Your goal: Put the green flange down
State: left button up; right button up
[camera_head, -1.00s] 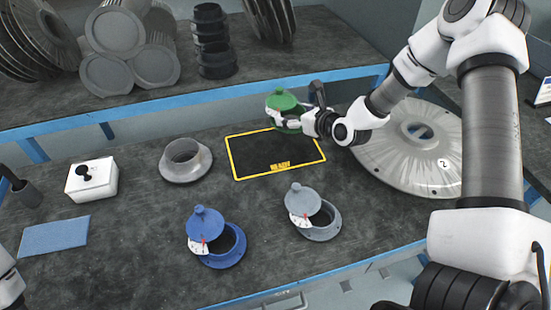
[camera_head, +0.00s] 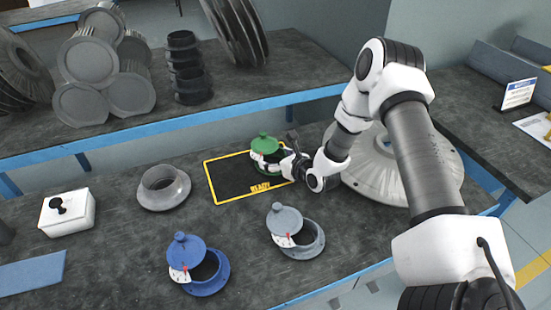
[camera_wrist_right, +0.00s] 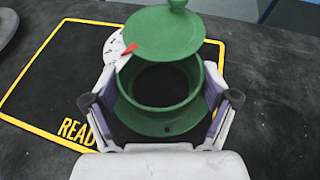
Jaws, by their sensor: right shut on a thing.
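The green flange (camera_head: 266,146) with its lid and a white dial is at the right part of the yellow-outlined READY mat (camera_head: 228,182). It also shows in the right wrist view (camera_wrist_right: 160,118), upright, its lid tilted back over the opening. My right gripper (camera_head: 284,160) is shut on the green flange, with its fingers (camera_wrist_right: 160,100) on both sides of the neck. The flange's base overlaps the mat's right border; whether it touches the surface I cannot tell. My left gripper is not in view.
A blue flange (camera_head: 205,275) and a grey flange (camera_head: 305,243) stand in front. A bare grey ring (camera_head: 165,190) and a white box (camera_head: 68,214) are to the left. A large pale disc (camera_head: 440,165) lies close behind my right arm. The mat's left part is clear.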

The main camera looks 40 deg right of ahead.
jog(key=o, duration=1.2)
jog(key=shift+r+p, duration=0.2)
jog(key=shift+p, duration=0.15)
jog(key=shift+s+d, duration=0.1)
jog(key=shift+s, duration=0.3)
jog(key=p+v, duration=0.1)
jog(key=v, duration=0.9)
jog(key=shift+w+r, duration=0.1)
jog(key=shift+r, duration=0.1)
jog(key=shift+s+r, duration=0.15)
jog(key=shift+s, duration=0.45)
